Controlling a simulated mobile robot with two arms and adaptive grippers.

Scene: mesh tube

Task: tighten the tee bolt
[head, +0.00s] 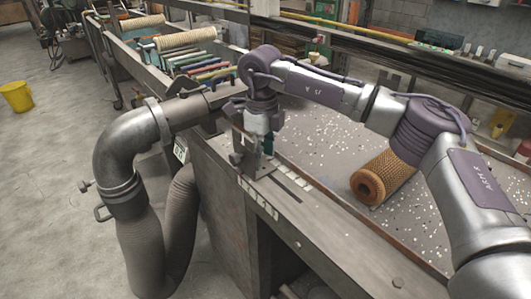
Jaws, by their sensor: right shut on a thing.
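My right gripper (262,133) points down at a small metal clamp fixture (256,168) on the near edge of the machine bench. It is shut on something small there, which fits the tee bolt. The gripper body and fingers hide most of that part, so the bolt's outline and how far it is turned cannot be told. A dark green piece shows beside the fingers. A brown mesh tube (394,174) with a round open end lies on the bench to the right, apart from the gripper. My left gripper is not in view.
A large grey elbow duct (128,143) with a ribbed hose (180,225) stands just left of the fixture. The machine bed (318,146) is strewn with pale flecks. Coloured rods (205,68) and pale rolls (186,39) lie behind. A yellow bucket (17,97) stands on open floor.

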